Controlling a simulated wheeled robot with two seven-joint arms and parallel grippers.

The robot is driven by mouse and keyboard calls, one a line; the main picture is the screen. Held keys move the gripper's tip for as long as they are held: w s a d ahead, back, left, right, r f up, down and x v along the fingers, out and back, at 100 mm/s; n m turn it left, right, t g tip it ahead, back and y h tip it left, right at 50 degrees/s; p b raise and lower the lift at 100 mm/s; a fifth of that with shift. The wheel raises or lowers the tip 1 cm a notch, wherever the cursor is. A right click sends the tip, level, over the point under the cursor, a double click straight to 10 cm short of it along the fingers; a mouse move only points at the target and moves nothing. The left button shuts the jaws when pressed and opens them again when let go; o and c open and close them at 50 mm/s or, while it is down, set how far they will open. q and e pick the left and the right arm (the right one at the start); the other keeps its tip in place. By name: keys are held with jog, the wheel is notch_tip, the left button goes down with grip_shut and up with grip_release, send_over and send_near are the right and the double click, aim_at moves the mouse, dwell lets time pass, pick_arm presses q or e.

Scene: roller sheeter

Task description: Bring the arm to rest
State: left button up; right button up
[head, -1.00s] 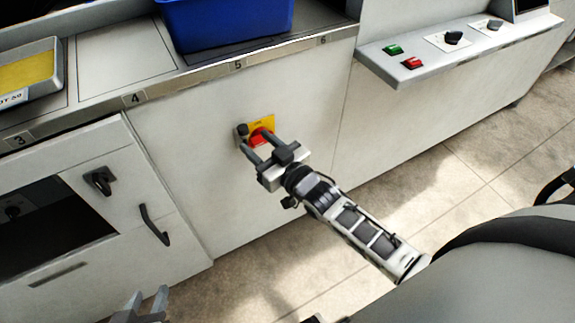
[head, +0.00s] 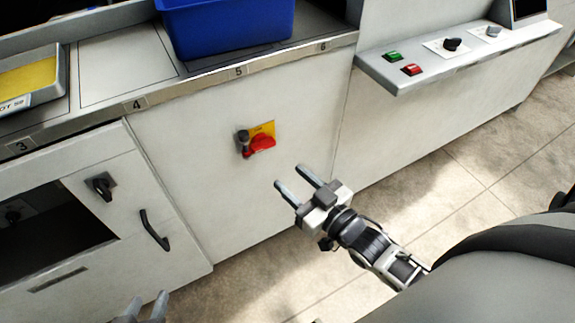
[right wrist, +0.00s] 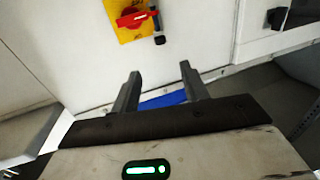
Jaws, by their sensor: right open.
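My right gripper (head: 294,180) is open and empty in the head view, in front of the white machine panel and apart from it. Its two fingers also show in the right wrist view (right wrist: 158,90), with nothing between them. A red rotary switch (head: 263,143) on a yellow plate sits on the panel, up and to the left of the gripper. A dark padlock-like part (head: 244,142) is at its left side. The switch also shows in the right wrist view (right wrist: 133,17). My left gripper (head: 146,303) shows only its fingertips at the bottom edge, spread apart.
A blue bin (head: 228,25) stands on the counter above. A control shelf (head: 450,60) with green and red buttons juts out at right. A cabinet door with a black handle (head: 154,230) is at left. Tiled floor (head: 440,190) is clear at right.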

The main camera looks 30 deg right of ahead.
jog(key=s+a+f+g+h, duration=0.1)
jog(key=s+a+f+g, duration=0.3)
jog(key=s, duration=0.5)
jog(key=a+g, duration=0.2)
jog(key=shift+a+f+m+g, duration=0.15)
jog(key=shift+m+g, duration=0.25)
